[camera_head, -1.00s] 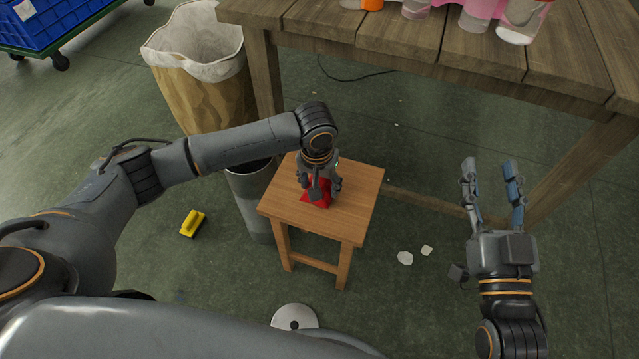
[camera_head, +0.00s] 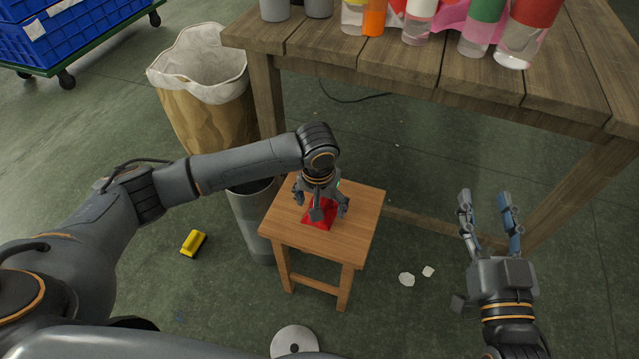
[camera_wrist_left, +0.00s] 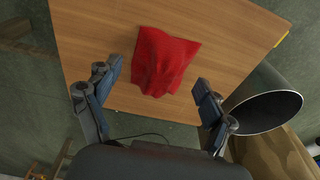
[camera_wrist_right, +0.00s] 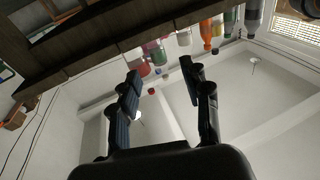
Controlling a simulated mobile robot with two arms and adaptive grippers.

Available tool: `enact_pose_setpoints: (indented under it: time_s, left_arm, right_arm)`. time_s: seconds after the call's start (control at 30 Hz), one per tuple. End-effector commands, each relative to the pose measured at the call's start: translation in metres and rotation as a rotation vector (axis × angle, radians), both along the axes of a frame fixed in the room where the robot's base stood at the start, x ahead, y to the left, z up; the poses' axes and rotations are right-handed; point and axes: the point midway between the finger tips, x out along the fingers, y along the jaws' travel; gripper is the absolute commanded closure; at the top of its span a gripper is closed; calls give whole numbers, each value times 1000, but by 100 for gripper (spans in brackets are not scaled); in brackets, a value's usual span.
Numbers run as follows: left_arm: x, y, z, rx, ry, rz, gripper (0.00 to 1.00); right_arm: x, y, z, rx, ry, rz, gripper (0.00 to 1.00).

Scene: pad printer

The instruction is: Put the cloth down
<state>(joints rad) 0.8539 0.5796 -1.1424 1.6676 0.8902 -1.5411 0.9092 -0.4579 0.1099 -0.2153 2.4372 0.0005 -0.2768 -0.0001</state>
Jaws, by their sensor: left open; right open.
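The red cloth (camera_head: 318,215) lies on the small wooden stool (camera_head: 350,208), partly hidden by my left gripper in the head view. In the left wrist view the whole cloth (camera_wrist_left: 163,62) shows, lying with raised folds on the stool top (camera_wrist_left: 100,30). My left gripper (camera_head: 321,205) is above the cloth with its fingers spread apart; in the left wrist view a gap shows between the fingers (camera_wrist_left: 152,88) and the cloth is beyond the tips. My right gripper (camera_head: 484,195) is open and empty, to the right of the stool, fingers pointing up.
A wooden workbench (camera_head: 440,65) with several bottles stands behind. A lined bin (camera_head: 205,105) and a grey cylinder (camera_head: 250,215) are left of the stool. A yellow brush-like item (camera_head: 193,243), white scraps (camera_head: 407,279) and a white disc (camera_head: 294,341) lie on the floor.

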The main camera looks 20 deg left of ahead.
Motion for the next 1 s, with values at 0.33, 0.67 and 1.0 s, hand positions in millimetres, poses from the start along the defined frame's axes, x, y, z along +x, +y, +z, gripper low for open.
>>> enact_pose_setpoints:
  time_s: [0.33,0.67,1.0]
  left_arm:
    - [-4,0,41,-1,-1,1,18]
    - [-8,0,78,-1,-1,1,18]
    - [-12,0,105,-1,0,1,18]
  right_arm:
    - [-13,-14,-69,-100,392,-26,53]
    - [-56,-34,-127,-186,765,-50,53]
    - [-106,-52,-161,-248,1054,-69,53]
